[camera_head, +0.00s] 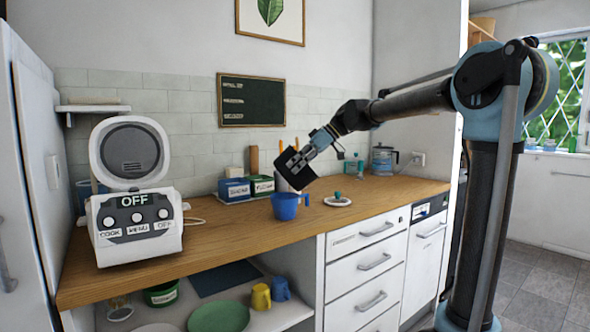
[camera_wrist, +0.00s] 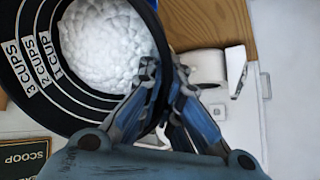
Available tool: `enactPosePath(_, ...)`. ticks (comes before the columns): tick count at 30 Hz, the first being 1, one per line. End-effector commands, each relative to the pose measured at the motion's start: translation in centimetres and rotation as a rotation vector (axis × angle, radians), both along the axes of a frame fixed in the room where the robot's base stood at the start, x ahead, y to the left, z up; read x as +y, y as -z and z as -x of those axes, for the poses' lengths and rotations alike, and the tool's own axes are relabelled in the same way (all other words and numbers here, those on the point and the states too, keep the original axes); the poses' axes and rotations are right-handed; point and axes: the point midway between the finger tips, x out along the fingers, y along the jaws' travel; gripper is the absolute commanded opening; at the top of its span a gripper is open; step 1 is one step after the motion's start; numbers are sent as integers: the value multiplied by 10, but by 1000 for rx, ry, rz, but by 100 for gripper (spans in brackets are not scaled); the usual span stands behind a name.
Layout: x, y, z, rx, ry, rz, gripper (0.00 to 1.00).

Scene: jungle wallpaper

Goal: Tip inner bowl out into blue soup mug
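My gripper (camera_head: 309,155) is shut on the rim of the black inner bowl (camera_head: 293,170) and holds it in the air. The bowl is tilted, above the blue soup mug (camera_head: 286,206). The mug stands on the wooden counter, with its handle to the right. In the wrist view, my fingers (camera_wrist: 163,78) pinch the bowl's wall (camera_wrist: 62,108), which has cup markings on its inside. White rice (camera_wrist: 105,45) fills the bottom of the bowl. The head view shows no rice in the mug; its inside is mostly hidden.
The white rice cooker (camera_head: 137,225) stands at the left with its lid open. A small white dish (camera_head: 338,201) lies right of the mug. Blue (camera_head: 234,189) and green (camera_head: 261,185) boxes stand behind.

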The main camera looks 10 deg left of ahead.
Motion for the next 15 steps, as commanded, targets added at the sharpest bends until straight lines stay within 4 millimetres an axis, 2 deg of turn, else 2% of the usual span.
enactPosePath(15,-6,0,-3,34,2,-94,0)
